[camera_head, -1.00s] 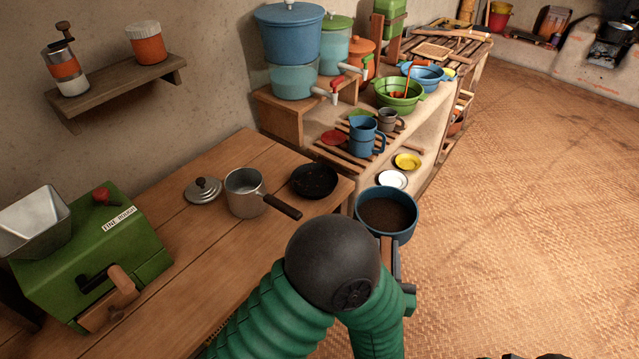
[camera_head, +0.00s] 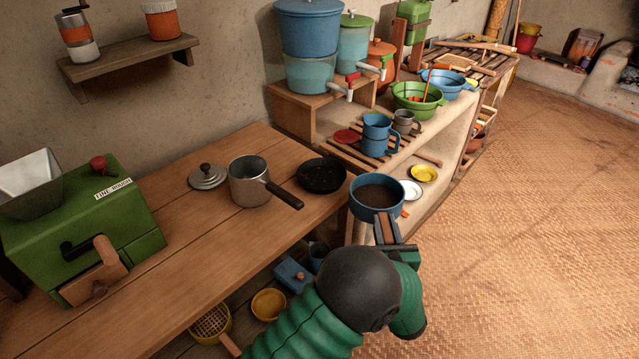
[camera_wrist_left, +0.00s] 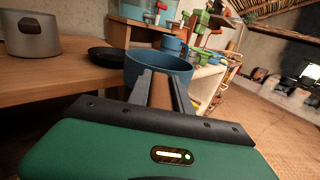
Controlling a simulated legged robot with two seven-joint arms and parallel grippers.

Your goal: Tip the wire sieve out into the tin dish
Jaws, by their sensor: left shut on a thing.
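My left gripper (camera_head: 385,234) is shut on the wooden handle (camera_wrist_left: 162,92) of a round blue sieve (camera_head: 362,207). The sieve is held roughly level, mouth up, just beyond the table's right end. Its inside is dark brown; I cannot tell mesh from contents. The sieve also shows in the left wrist view (camera_wrist_left: 155,66), beyond the fingers. A shallow black dish (camera_head: 322,175) lies on the table, just left of the sieve and apart from it. It may be the tin dish, but I cannot be sure. My right gripper is out of view.
A grey saucepan (camera_head: 248,182) and its lid (camera_head: 207,176) stand left of the black dish. A green mill (camera_head: 90,235) fills the table's left end. A yellow sieve (camera_head: 211,322) and a yellow bowl (camera_head: 268,304) sit below the table. Cups and plates stand on the shelves behind.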

